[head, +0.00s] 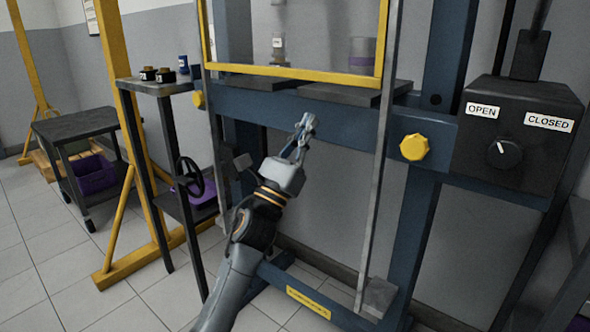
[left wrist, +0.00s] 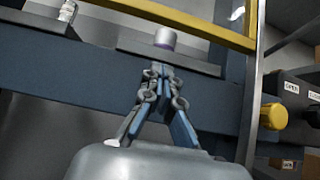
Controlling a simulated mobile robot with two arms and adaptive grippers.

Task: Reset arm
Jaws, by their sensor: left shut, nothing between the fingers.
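My left gripper (head: 305,125) is shut and empty. It is raised in front of the blue crossbeam (head: 270,112) of a press frame, and its arm comes up from the bottom of the head view. In the left wrist view the closed fingers (left wrist: 160,72) point up toward the crossbeam (left wrist: 60,70), below a metal plate that bears a small cylinder with a purple band (left wrist: 165,38). I cannot tell whether the fingertips touch the beam. My right gripper is in neither view.
A yellow-framed guard (head: 300,73) stands above the beam. A yellow knob (head: 414,147) and a black control box (head: 516,135) marked OPEN and CLOSED are at right. A small bench (head: 155,87) with a handwheel (head: 190,176) stands left. A cart (head: 75,122) stands farther left.

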